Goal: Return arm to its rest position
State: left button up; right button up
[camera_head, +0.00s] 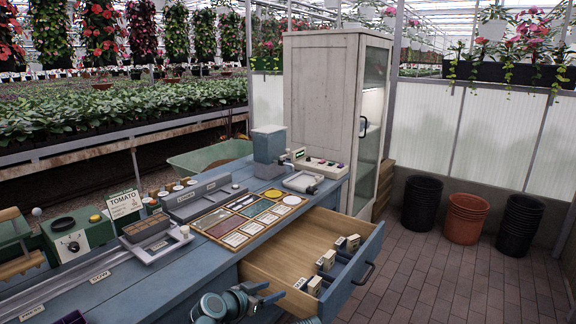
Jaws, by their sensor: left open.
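My left gripper (272,292) is at the bottom centre, in front of the blue workbench (200,285) and by the near left side of the open drawer. Its fingers are apart and I see nothing between them. My right gripper is not in view.
A tomato sign (124,204), grey trays (155,240), a seed board (250,214) and a button panel (322,167) crowd the bench. A tall white cabinet (325,110) stands behind. Black and terracotta pots (465,217) stand at right. The brick floor (450,280) is clear.

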pick_arm(q)
jog(key=s+d+f+g+y+b, duration=0.2)
jog(key=s+f+g+b, duration=0.15)
jog(key=s+f, duration=0.35)
jog(key=s+d+f+g+y+b, duration=0.1)
jog(key=s+d+f+g+b, duration=0.25)
jog(key=f, duration=0.55)
jog(key=s+a+f+n+g+y+b, duration=0.35)
jog(key=s+a+f+y, duration=0.3)
jog(key=s, duration=0.45)
notch_tip(320, 180, up, 28)
jog(key=p, duration=2.9)
jog(key=shift+d, duration=0.15)
